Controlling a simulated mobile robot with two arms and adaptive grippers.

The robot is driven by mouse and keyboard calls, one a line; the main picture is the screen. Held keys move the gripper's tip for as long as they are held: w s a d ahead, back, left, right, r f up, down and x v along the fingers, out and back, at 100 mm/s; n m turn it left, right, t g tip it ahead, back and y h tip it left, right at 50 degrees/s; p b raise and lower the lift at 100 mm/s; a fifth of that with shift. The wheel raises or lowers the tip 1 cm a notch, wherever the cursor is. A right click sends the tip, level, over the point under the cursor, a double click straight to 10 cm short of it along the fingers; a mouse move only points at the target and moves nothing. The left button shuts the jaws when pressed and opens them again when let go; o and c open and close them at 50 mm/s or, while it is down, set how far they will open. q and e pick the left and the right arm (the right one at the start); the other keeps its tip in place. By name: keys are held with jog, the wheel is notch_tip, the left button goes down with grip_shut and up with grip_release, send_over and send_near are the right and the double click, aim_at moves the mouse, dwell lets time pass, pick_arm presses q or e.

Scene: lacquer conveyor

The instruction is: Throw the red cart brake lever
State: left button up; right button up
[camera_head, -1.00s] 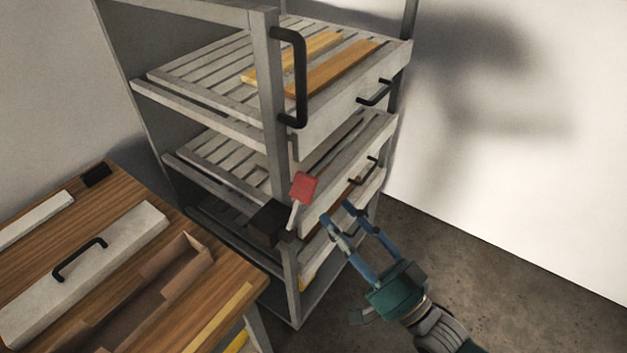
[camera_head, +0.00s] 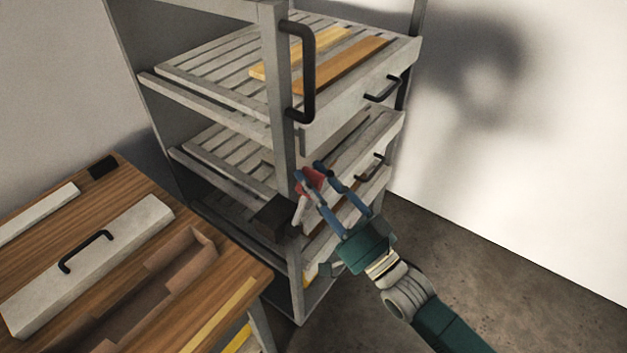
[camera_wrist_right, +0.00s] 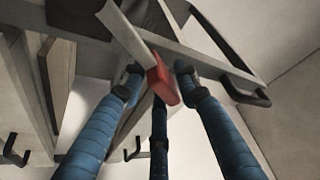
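The red cart brake lever (camera_head: 312,180) has a red block-shaped end on a pale bar, rising from a dark box on the cart's front post. My right gripper (camera_head: 309,169) is open, with blue fingers on either side of the red end in the head view. In the right wrist view, the red lever end (camera_wrist_right: 162,84) sits between the spread fingers of the gripper (camera_wrist_right: 158,75). I cannot tell whether any finger touches it. My left gripper is in neither view.
The grey cart (camera_head: 284,135) has slatted shelves, wooden boards (camera_head: 340,64) on top and black handles. A wooden table (camera_head: 130,190) stands at left with a grey handled block (camera_head: 95,262) and a brown tray (camera_head: 160,290). Open floor (camera_head: 470,250) lies at right.

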grip_shut()
jog(key=shift+s, duration=0.1)
jog(key=n, duration=0.1)
jog(key=s+a+r+n+y, duration=0.1)
jog(key=n, duration=0.1)
jog(key=s+n+g+y, duration=0.1)
jog(key=shift+a+r, duration=0.2)
jog(key=shift+a, duration=0.1)
jog(key=s+a+f+n+g+y, duration=0.1)
jog(key=s+a+n+g+y, duration=0.2)
jog(key=n, duration=1.3)
jog(key=shift+s+a+g+y+b, duration=0.35)
jog(key=shift+s+a+g, duration=1.05)
jog(key=shift+s+g, duration=0.95)
jog(key=shift+s+f, duration=0.1)
jog(key=shift+s, duration=0.1)
jog(key=shift+o, duration=2.3)
grip_release()
